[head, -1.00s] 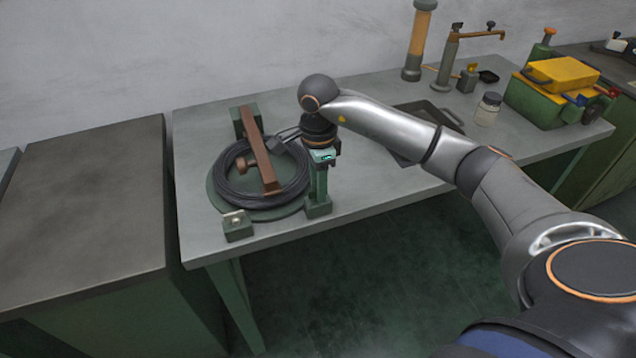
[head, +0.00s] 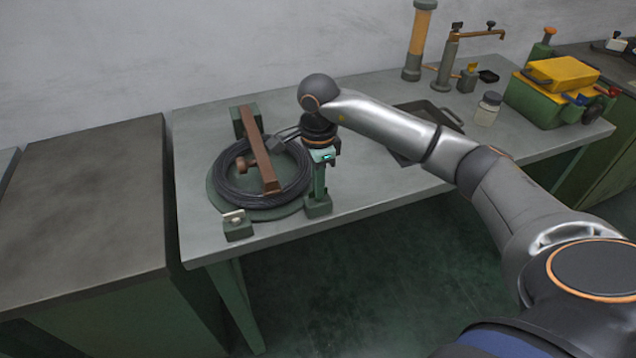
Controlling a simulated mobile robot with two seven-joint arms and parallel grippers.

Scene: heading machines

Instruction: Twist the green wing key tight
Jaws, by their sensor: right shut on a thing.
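My right gripper (head: 321,160) points down beside the cable coil. It is shut at the top of a green upright piece (head: 317,185) that stands on a small green block (head: 318,208). The green wing key cannot be clearly told apart from this upright; the gripper and wrist cover its upper part. A round green base (head: 214,192) carries a coil of black cable (head: 232,183) just left of the gripper. A brown bar (head: 260,160) lies across the coil, with a brown knob at its left side. My left gripper is not in view.
A green block (head: 238,230) with a small pale metal piece sits at the table's (head: 380,190) front left. A dark tray (head: 398,150) lies behind my right arm. A jar (head: 487,108) and a green and yellow box (head: 540,100) stand farther right.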

